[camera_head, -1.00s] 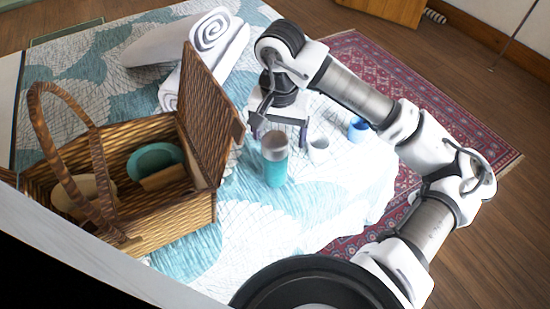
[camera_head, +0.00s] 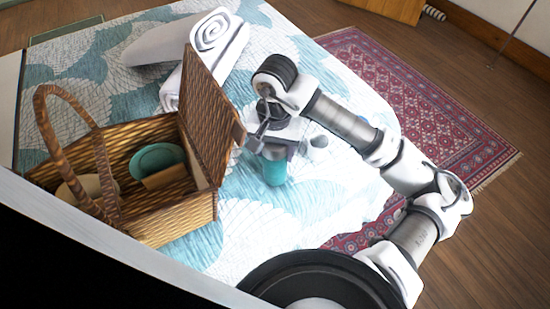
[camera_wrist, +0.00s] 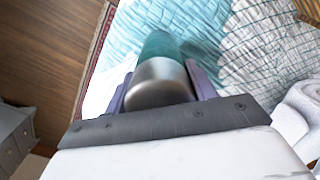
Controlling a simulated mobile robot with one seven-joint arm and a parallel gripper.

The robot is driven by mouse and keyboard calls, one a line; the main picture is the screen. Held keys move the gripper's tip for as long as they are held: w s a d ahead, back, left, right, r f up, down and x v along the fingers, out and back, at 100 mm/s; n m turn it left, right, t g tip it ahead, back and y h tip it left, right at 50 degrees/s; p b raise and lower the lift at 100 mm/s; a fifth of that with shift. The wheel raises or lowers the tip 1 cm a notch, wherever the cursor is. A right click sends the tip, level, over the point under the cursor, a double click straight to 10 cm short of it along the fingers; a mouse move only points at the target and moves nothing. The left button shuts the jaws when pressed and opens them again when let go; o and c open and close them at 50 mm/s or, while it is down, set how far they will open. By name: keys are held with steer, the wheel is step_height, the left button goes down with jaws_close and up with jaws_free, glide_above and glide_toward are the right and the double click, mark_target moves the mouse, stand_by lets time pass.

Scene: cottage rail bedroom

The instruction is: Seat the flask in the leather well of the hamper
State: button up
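The flask (camera_head: 275,171), teal with a silver cap, stands upright on the bed to the right of the hamper. My gripper (camera_head: 272,148) is over its top, and the cap is partly hidden in the head view. In the wrist view the silver cap (camera_wrist: 160,84) lies between the two fingers (camera_wrist: 160,70), which are spread either side of it; firm contact is not clear. The wicker hamper (camera_head: 180,219) has its lid (camera_head: 208,110) raised and its handle upright. Inside, a tan, leather-like piece (camera_head: 165,177) sits in front of a teal plate; the well's opening is not clearly visible.
A white cup (camera_head: 318,146) stands just right of the flask. The teal plate (camera_head: 155,158) and a beige item (camera_head: 80,188) are in the hamper. Rolled white towels (camera_head: 215,50) lie behind it. Clear quilt (camera_head: 240,215) lies in front of the flask.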

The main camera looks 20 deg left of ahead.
steer(key=c, duration=0.7)
steer(key=shift+r, duration=0.2)
